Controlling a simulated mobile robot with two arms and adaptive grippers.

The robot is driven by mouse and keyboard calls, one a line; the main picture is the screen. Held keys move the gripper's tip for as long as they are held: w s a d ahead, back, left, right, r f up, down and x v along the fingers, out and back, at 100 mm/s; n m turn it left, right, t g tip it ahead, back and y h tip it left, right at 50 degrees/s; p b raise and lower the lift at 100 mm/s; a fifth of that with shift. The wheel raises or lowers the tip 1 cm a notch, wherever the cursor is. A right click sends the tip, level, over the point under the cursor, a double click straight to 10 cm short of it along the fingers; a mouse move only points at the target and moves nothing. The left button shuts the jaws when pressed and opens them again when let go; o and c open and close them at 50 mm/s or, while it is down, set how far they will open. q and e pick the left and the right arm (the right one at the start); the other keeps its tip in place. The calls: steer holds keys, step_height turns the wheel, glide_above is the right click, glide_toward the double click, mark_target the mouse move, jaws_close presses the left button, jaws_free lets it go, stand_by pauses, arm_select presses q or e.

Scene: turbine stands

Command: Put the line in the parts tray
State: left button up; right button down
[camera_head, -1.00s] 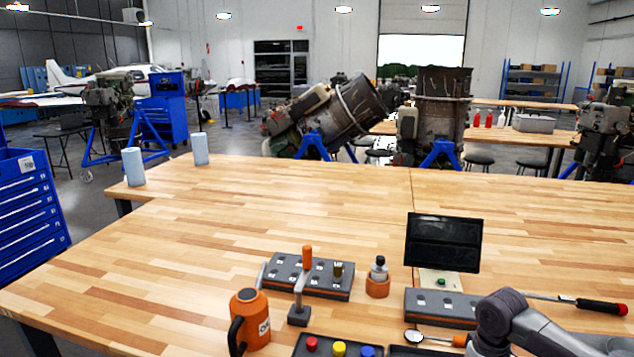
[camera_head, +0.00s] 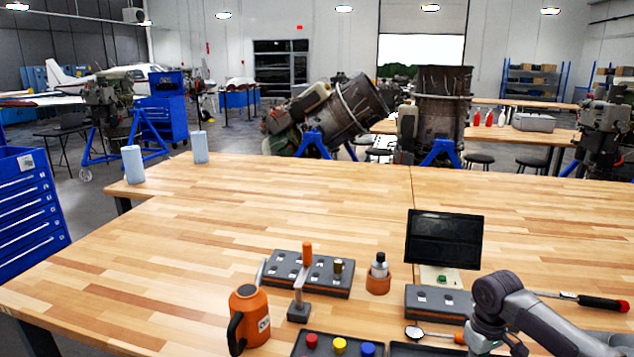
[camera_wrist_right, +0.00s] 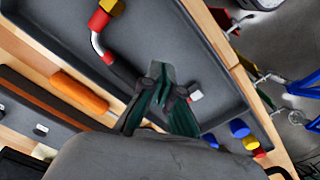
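The line shows in the right wrist view as a dark hose with a bent silver tube (camera_wrist_right: 97,42) and red and yellow fittings at its upper-left end; a small silver and red end shows right of the fingers. My right gripper (camera_wrist_right: 161,75) appears shut on the hose's middle, though the fingers partly hide the contact. The line lies across the grey parts tray (camera_wrist_right: 205,55); I cannot tell whether it touches the floor. In the head view my right arm covers this area. My left gripper is not in view.
A tray with red, yellow and blue caps (camera_head: 340,346) is at the front edge. An orange bottle (camera_head: 249,318), a grey socket block (camera_head: 310,276), a dark screen (camera_head: 443,238) and a screwdriver (camera_head: 590,301) are around. An orange-handled mirror (camera_head: 418,332) lies near my arm.

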steer(key=shift+w+d+b, duration=0.25)
steer(key=shift+w+b, duration=0.2)
steer(key=shift+w, duration=0.55)
stand_by(0.4)
step_height(320, 180, up, 8)
steer(key=p, duration=0.8)
steer(key=shift+p, duration=0.4)
steer(key=shift+a+f, duration=0.1)
